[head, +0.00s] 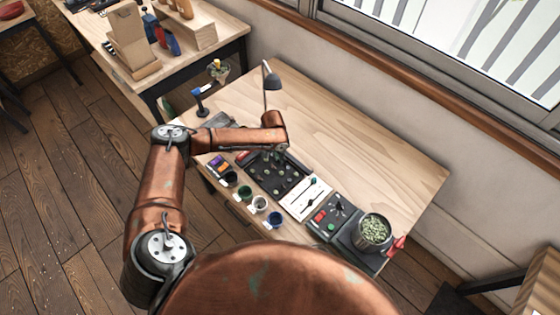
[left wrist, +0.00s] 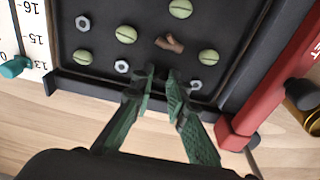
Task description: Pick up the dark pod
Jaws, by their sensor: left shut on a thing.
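My left gripper (left wrist: 161,76) has its two green fingers close together at the near edge of the black tray (left wrist: 66,84). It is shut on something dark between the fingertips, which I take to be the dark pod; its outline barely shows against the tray. In the head view the black tray (head: 295,192) lies on the table, and my left gripper (head: 283,154) is over its far right part, mostly hidden by my arm. Several pale green beans (left wrist: 126,34), hex nuts (left wrist: 122,67) and a brown piece (left wrist: 170,44) lie in the tray.
A white card (head: 306,198) with marks lies right of the tray. Beyond it are a dark panel (head: 325,228) and a pot of green beans (head: 374,230). Several cups (head: 259,204) line the front edge. A lamp (head: 270,78) stands behind. The table's right back is clear.

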